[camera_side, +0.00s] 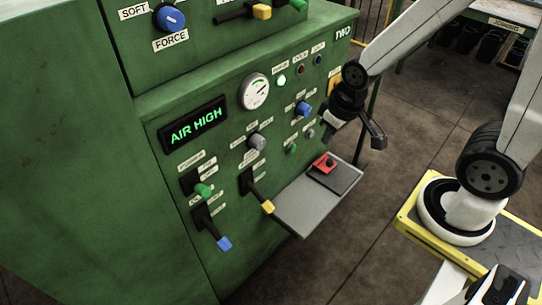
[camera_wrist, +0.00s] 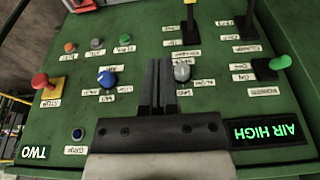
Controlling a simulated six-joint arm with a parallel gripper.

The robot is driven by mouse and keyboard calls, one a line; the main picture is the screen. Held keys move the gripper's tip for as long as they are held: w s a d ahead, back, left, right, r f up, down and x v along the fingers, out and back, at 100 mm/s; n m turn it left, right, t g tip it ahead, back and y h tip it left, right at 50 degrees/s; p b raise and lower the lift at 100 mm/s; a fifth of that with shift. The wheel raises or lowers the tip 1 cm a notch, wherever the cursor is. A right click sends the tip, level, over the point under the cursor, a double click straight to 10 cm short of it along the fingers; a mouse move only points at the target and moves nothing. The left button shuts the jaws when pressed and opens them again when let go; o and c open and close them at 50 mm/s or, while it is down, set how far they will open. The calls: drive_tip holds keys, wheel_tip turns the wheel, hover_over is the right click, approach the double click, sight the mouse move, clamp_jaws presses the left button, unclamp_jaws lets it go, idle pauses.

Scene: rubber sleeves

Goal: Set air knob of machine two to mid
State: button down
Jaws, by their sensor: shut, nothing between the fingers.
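Machine two (camera_side: 170,75) is a green cabinet marked TWO, and its lit display (camera_side: 194,124) reads AIR HIGH. A grey knob (camera_side: 258,142) and a blue knob (camera_side: 304,108) sit on its panel, each with small labels around it. The labels are too small to read, so I cannot tell which is the air knob. My gripper (camera_side: 377,140) is in front of the panel's right side, shut and empty, apart from the knobs. In the wrist view, the gripper fingers (camera_wrist: 159,85) appear between the blue knob (camera_wrist: 107,79) and the grey knob (camera_wrist: 182,72).
A round gauge (camera_side: 255,91) is above the knobs. Yellow (camera_side: 267,207), green (camera_side: 203,190) and blue (camera_side: 224,243) lever handles stick out lower left. Open floor lies in front of the machine.

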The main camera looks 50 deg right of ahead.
drive_tip(key=c, duration=0.8)
unclamp_jaws()
drive_tip(key=o, duration=0.4)
drive_tip(key=shift+w+d+f, duration=0.1)
drive_tip(key=shift+w+d, duration=0.1)
drive_tip(key=shift+w, duration=0.05)
drive_tip(key=o, duration=0.3)
drive_tip(key=shift+w+d+f, duration=0.15)
drive_tip(key=shift+w+d, duration=0.1)
drive_tip(key=shift+w, duration=0.1)
drive_tip(key=n+t+y, duration=0.1)
drive_tip(key=t, duration=1.1)
approach(305, 115)
drive_tip(key=x, duration=0.5)
drive_tip(key=shift+d, duration=0.1)
drive_tip(key=s+t, duration=0.1)
drive_tip(key=s+d+t, duration=0.1)
drive_tip(key=s+f+m+t, duration=0.1)
drive_tip(key=shift+s+d+y, duration=0.25)
drive_tip(key=shift+d+y, duration=0.05)
drive_tip(key=shift+d, duration=0.1)
